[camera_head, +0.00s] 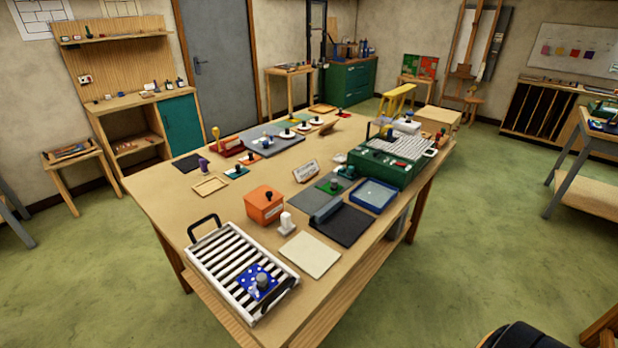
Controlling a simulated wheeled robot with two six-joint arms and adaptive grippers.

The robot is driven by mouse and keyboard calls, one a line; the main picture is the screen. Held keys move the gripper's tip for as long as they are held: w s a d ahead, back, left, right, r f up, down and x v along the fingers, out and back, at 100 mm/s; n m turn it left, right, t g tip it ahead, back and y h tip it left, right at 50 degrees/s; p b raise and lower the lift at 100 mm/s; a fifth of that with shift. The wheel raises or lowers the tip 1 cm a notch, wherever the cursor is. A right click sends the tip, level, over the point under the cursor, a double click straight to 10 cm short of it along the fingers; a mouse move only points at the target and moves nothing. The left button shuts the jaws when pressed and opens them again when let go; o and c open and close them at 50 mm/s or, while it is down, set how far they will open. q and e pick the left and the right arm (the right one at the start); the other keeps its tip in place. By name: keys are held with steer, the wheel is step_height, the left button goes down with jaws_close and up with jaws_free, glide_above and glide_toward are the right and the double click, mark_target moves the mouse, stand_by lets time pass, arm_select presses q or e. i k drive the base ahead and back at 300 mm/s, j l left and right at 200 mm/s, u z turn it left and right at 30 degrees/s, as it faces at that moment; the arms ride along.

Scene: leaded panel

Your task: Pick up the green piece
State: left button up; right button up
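A small flat green piece (322,184) with a dark knob standing on it lies on a grey mat (307,199) right of the middle of the worktable (255,225). A smaller teal piece (236,174), also with a dark knob, lies further left on the table. Another small dark teal item (346,172) sits just behind the green piece, near the green machine. Neither of my grippers shows in this view.
A green machine (400,174) and a blue-rimmed tray (373,194) stand right of the green piece. A dark mat (345,224), an orange box (266,207) and a slatted white rack (222,262) lie nearer. Green floor is open around the table.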

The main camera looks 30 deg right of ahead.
mark_target(331, 187)
steer(key=l+z, duration=0.1)
steer(key=z, duration=0.35)
steer(key=l+z, duration=0.1)
steer(key=z, duration=0.4)
steer(key=l+z, duration=0.1)
steer(key=z, duration=0.35)
steer(key=i+l+u, duration=0.1)
steer(key=i+l, duration=0.15)
steer(key=i+l+u, duration=0.15)
steer(key=l, duration=0.3)
steer(key=i+l+u, duration=0.1)
steer(key=i+l, duration=0.2)
steer(key=i+l+u, duration=0.1)
steer(key=i+l, duration=0.15)
steer(key=l, duration=0.2)
steer(key=i+l+u, duration=0.15)
steer(key=l, duration=0.25)
steer(key=i+l+u, duration=0.1)
steer(key=l, duration=0.35)
steer(key=i+l+u, duration=0.1)
steer(key=i+l, duration=0.15)
steer(key=l, duration=0.2)
steer(key=i+l+u, duration=0.15)
steer(key=l, duration=0.3)
